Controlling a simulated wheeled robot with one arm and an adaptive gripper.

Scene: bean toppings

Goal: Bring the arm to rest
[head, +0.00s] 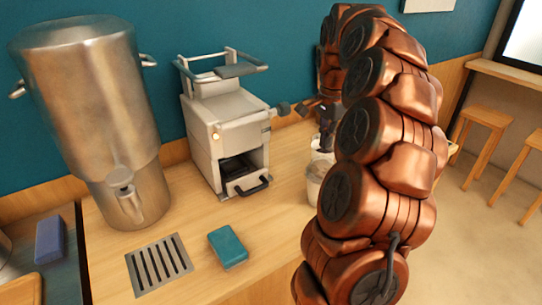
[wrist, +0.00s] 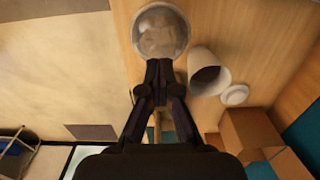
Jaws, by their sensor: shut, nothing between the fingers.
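My gripper (wrist: 159,68) is shut and empty in the wrist view, its two dark fingers together. Its tips are just beside the rim of a round container (wrist: 160,28) with pale brown contents; I cannot tell whether they touch. In the head view my copper-coloured arm rises in front of the counter on the right and bends over at the top. It hides most of the gripper and part of the counter behind it.
A white cup (wrist: 207,74) and a small white lid (wrist: 235,95) are right of the fingers, near a cardboard box (wrist: 250,135). A steel urn (head: 95,110), a grey-white machine (head: 225,130), a teal block (head: 228,246) and a drain grille (head: 158,264) occupy the counter's left. Stools (head: 485,117) stand right.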

